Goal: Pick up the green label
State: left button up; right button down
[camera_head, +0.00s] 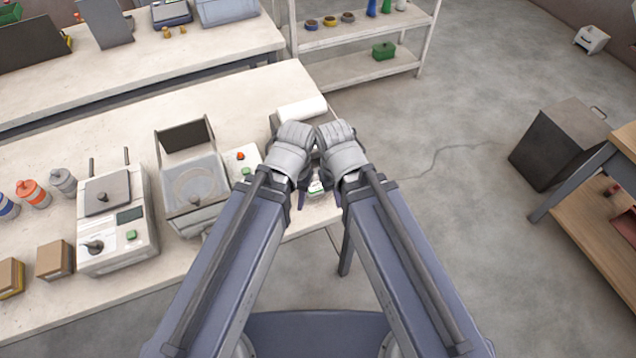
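A small white and green item (316,187), perhaps the green label, shows in the narrow gap between my two arms at the right end of the front bench. It is mostly hidden by my wrists, so I cannot tell its full shape or whether anything touches it. My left gripper (301,200) is beside it on the left, with only a bit of dark finger showing. My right gripper (337,198) is beside it on the right, also mostly hidden. I cannot see whether either gripper is open or shut.
The front bench (60,150) carries a white roll (300,110), a machine with a raised dark lid (190,190), a white device with a green button (118,230) and brown boxes (53,260). A dark cabinet (560,145) stands right.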

jog(key=c, duration=1.6)
grip_release()
